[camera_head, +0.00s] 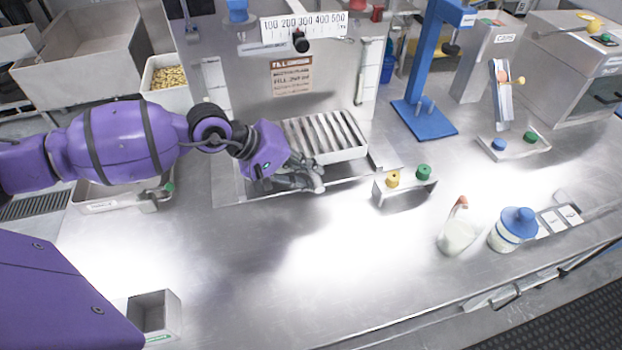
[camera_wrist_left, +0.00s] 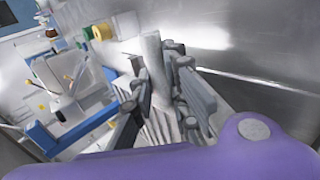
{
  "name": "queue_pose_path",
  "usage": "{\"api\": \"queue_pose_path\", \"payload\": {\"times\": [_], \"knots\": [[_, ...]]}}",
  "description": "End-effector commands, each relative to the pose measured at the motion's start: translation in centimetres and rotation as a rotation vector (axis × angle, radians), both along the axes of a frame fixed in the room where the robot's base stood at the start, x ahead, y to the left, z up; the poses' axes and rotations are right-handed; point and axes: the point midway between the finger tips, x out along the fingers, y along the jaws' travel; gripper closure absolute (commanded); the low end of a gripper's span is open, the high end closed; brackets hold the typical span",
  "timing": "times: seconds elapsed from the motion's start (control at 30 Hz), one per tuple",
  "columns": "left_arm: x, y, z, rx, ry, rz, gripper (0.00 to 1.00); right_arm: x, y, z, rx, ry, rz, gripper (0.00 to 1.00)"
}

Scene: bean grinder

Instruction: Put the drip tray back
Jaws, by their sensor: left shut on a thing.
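The drip tray (camera_head: 343,156) is a light grey slatted tray in the head view, at the front of the metal machine (camera_head: 245,85). It lies over the machine's low base (camera_head: 228,183), below the "FILL" sign. My left gripper (camera_head: 308,178) is at the tray's near left edge and is shut on it. In the left wrist view the gripper (camera_wrist_left: 165,88) closes around a pale grey part of the tray (camera_wrist_left: 153,55). The fingers hide much of the grip. I cannot tell whether the tray touches the base. My right gripper is not in view.
A small stand with yellow and green knobs (camera_head: 405,188) is right of the base. A blue stand (camera_head: 425,118) is behind it. A white jug (camera_head: 458,232) and a blue-lidded jar (camera_head: 513,229) stand at the right. The front middle of the counter (camera_head: 300,270) is clear.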

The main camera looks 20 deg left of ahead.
Motion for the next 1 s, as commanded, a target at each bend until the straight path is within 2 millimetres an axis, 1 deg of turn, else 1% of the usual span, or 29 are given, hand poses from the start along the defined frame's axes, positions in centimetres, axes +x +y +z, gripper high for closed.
{"api": "queue_pose_path", "payload": {"times": [0.03, 0.1, 0.27, 0.3, 0.5, 0.77, 0.87, 0.9, 0.97, 1.0], "knots": [[0.6, -0.1, -0.4, -0.002, -0.003, 0.0, 1.0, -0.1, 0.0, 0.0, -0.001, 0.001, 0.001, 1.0], [1.1, -0.1, -1.0, -0.002, -0.004, 0.001, 1.0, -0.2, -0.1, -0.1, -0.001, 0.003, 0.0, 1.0], [1.7, -0.1, -1.7, -0.001, -0.005, -0.001, 1.0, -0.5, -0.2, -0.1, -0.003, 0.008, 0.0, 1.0], [1.9, -0.1, -2.0, -0.002, -0.003, 0.0, 1.0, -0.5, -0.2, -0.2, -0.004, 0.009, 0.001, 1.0], [1.8, -0.1, -4.8, -0.002, -0.002, 0.001, 1.0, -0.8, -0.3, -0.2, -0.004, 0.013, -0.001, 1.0], [1.8, 0.0, -5.0, -0.001, -0.004, 0.0, 1.0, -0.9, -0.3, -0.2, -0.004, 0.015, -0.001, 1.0], [1.8, 0.0, -5.4, -0.001, -0.002, 0.0, 1.0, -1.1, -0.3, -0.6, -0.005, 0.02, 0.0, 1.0], [1.7, 0.0, -5.6, 0.0, 0.001, 0.001, 0.84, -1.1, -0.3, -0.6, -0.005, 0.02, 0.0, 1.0], [1.7, 0.0, -5.4, 0.0, -0.001, 0.001, 0.77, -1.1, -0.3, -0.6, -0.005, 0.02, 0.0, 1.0], [1.7, 0.0, -5.4, 0.0, -0.001, 0.001, 0.77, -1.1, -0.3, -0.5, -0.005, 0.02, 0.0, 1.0]]}}
